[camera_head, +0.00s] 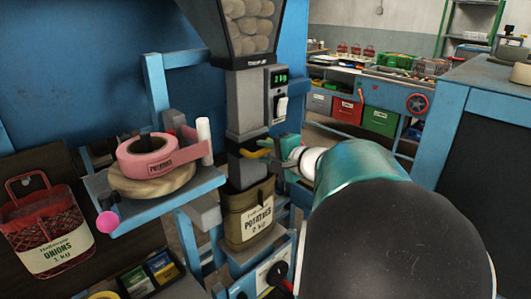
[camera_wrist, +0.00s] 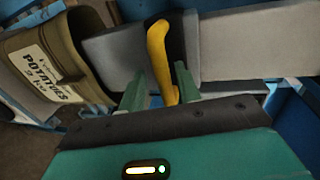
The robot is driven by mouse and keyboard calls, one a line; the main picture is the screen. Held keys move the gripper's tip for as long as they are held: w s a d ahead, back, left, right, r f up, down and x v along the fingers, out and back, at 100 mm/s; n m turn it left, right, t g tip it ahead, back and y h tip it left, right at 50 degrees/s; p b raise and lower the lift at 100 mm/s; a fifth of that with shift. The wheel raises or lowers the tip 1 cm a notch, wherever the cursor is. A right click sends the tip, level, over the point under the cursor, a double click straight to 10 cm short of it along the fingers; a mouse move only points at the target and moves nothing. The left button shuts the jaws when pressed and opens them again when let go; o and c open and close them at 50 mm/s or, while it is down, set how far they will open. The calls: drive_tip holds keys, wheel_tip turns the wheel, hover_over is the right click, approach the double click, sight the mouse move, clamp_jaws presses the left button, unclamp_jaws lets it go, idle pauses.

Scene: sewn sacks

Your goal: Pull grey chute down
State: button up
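The grey chute (camera_head: 246,101) hangs upright below a hopper, with a black band and a yellow handle (camera_head: 255,154) near its lower part. An olive potato sack (camera_head: 250,222) stands open directly beneath it. In the wrist view the chute (camera_wrist: 110,52) runs sideways and its end is at the mouth of the sack (camera_wrist: 45,62); I cannot tell how far inside it reaches. My gripper (camera_wrist: 160,88) is open, its two green fingers on either side of the yellow handle (camera_wrist: 158,50). A gap shows beside the left finger. In the head view my arm partly covers the gripper.
The hopper (camera_head: 240,25) above holds potatoes. A display (camera_head: 280,80) is on the chute's right side. Left is a blue shelf (camera_head: 165,217) with a pink tape roll (camera_head: 150,158). A red onion bag (camera_head: 48,228) hangs farther left. A blue-edged bench (camera_head: 490,75) stands right.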

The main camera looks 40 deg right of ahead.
drive_tip(key=v, duration=1.3)
drive_tip(key=shift+s, duration=0.2)
drive_tip(key=w+a+f+n+g+y, duration=0.2)
drive_tip(key=a+n+g, duration=0.1)
drive_tip(key=a, duration=0.5)
drive_tip(key=w+a+f+n+g+y, duration=0.1)
drive_tip(key=a+f+n+g+y, duration=0.15)
drive_tip(key=a, duration=0.55)
drive_tip(key=s+a+f+n+g+h, duration=0.2)
drive_tip(key=s+a+f+n, duration=0.1)
drive_tip(key=a+n, duration=0.3)
drive_tip(key=s+a+f+n+g+h, duration=0.2)
drive_tip(key=a+n, duration=0.4)
drive_tip(key=a, duration=0.3)
drive_tip(key=shift+s+f+h, duration=0.45)
drive_tip(key=shift+f+h, duration=0.1)
drive_tip(key=shift+f, duration=0.15)
drive_tip(key=shift+g, duration=0.25)
